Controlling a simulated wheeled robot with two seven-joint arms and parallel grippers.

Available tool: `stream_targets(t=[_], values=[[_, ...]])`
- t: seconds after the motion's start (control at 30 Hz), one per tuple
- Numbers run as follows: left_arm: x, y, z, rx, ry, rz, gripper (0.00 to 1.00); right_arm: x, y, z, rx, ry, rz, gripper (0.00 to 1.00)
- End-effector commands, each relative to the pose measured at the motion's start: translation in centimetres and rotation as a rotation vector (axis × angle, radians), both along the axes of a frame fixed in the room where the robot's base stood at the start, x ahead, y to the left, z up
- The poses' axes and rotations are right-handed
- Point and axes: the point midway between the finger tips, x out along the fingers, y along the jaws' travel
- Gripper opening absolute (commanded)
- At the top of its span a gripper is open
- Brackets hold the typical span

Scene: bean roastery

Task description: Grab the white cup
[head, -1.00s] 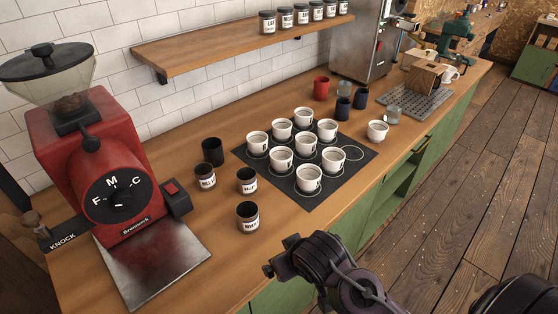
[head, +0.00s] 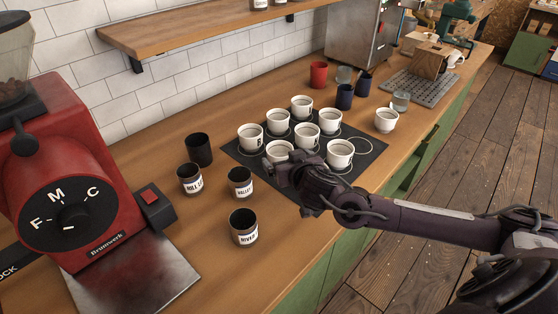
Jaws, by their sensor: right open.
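Several white cups stand upright on a black mat (head: 376,148) marked with rings, among them a back cup (head: 302,106), a left cup (head: 250,138) and a front right cup (head: 340,156). My right gripper (head: 298,190) is at the mat's front edge, open and apparently empty. It partly hides a front white cup (head: 279,152); I cannot tell whether they touch. My left gripper is not in view.
Dark labelled tins (head: 244,230) and a black cup (head: 199,149) stand left of the mat. A red grinder (head: 70,170) is at far left. A shelf (head: 200,30) hangs above.

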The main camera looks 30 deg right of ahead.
Motion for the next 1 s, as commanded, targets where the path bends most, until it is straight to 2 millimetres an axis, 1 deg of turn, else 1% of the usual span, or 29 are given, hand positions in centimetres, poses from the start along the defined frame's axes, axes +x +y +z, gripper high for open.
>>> stream_targets(t=[0.03, 0.1, 0.17, 0.27, 0.4, 0.5, 0.6, 0.8, 0.83, 1.0], values=[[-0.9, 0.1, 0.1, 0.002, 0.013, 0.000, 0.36, 0.5, -0.1, 0.0, 0.001, -0.001, -0.002, 0.96], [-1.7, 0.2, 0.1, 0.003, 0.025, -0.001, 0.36, 0.9, -0.1, -0.1, 0.001, 0.000, 0.000, 0.96], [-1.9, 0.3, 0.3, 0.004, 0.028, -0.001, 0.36, 1.3, -0.2, -0.3, 0.000, 0.001, -0.001, 0.96], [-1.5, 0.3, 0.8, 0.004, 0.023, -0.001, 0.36, 2.5, -0.5, -0.4, -0.001, 0.000, -0.001, 0.96], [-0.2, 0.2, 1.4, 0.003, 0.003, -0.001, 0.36, 4.4, -0.9, -1.2, 0.000, 0.001, -0.001, 0.96], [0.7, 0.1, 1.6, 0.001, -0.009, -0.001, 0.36, 5.3, -1.1, -1.7, -0.001, 0.002, 0.000, 0.96], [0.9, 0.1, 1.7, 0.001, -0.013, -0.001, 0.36, 5.7, -1.1, -1.9, -0.001, 0.002, 0.000, 0.96], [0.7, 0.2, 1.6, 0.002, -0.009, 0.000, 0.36, 5.7, -1.1, -2.0, -0.002, 0.002, 0.001, 0.96], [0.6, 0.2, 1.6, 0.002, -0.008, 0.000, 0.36, 5.7, -1.1, -2.0, -0.002, 0.002, 0.001, 0.95], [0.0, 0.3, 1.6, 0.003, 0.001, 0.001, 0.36, 5.7, -1.1, -2.0, -0.002, 0.002, 0.001, 0.73]])
